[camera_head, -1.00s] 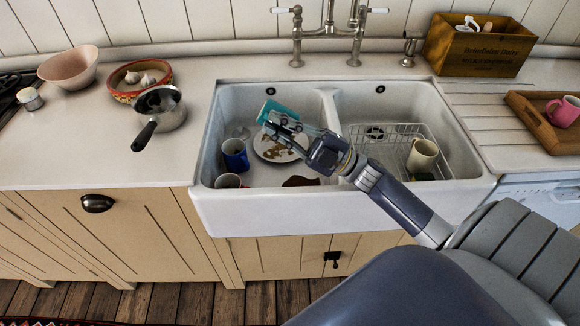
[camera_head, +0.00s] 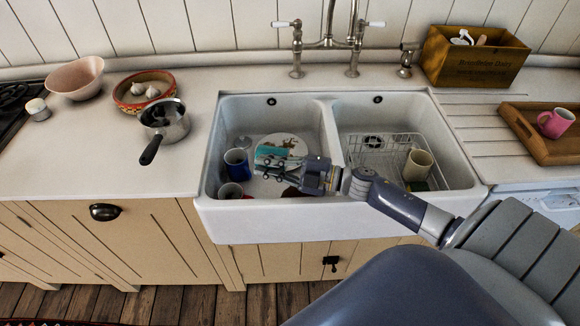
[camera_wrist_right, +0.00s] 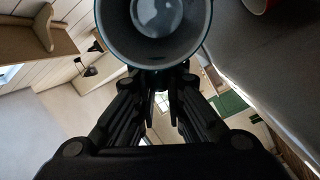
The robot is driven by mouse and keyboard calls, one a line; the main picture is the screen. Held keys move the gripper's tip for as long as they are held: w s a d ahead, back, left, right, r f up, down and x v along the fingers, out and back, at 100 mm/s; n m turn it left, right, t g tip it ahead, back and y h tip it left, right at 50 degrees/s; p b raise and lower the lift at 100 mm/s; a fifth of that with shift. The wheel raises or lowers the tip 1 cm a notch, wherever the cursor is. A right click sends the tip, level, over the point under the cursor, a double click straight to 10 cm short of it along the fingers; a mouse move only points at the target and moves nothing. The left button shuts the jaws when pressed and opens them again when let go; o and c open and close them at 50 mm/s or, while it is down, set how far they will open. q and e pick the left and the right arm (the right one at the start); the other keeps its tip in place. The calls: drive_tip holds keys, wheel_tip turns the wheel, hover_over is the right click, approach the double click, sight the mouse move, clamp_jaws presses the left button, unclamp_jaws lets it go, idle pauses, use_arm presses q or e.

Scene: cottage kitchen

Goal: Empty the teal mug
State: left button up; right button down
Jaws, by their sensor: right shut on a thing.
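The teal mug (camera_head: 271,152) is over the left basin of the white sink (camera_head: 262,230) in the head view. My right gripper (camera_head: 268,166) is shut on it, coming in from the right. In the right wrist view the mug (camera_wrist_right: 112,40) is at the top, its round mouth facing the camera; the gripper's fingers (camera_wrist_right: 161,88) meet at its near side. A pale round patch shows inside; I cannot tell whether it is the bottom or liquid. In the head view the mug looks tilted, its opening unclear. My left gripper is not in view.
In the left basin are a blue mug (camera_head: 237,162), another cup (camera_head: 230,191) and a plate with brown scraps (camera_head: 290,141). The right basin holds a wire rack (camera_head: 372,148) and a cream mug (camera_head: 417,165). A saucepan (camera_head: 168,121) stands on the left counter.

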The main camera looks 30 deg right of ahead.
drive_tip(key=shift+w+a+f+g+h+p, duration=0.5)
drive_tip(key=shift+f+g+h+p, duration=0.25)
drive_tip(key=shift+p, duration=2)
drive_tip(key=shift+w+a+f+g+h+p, duration=0.5)
drive_tip(key=shift+g+h+p, duration=0.4)
drive_tip(key=shift+p, duration=1.85)
drive_tip(key=shift+w+a+f+g+h+p, duration=0.45)
drive_tip(key=shift+f+g+h+p, duration=0.4)
drive_tip(key=shift+p, duration=1.9)
drive_tip(key=shift+r, duration=0.1)
drive_tip(key=shift+w+a+g, duration=0.1)
drive_tip(key=shift+g, duration=0.3)
drive_tip(key=shift+f, duration=0.25)
drive_tip(key=shift+a+f+g, duration=0.15)
drive_tip(key=shift+a+g, duration=0.05)
drive_tip(key=shift+g, duration=0.1)
drive_tip(key=shift+d+f+h, duration=0.1)
drive_tip(key=shift+d+h, duration=0.05)
drive_tip(key=shift+h, duration=0.25)
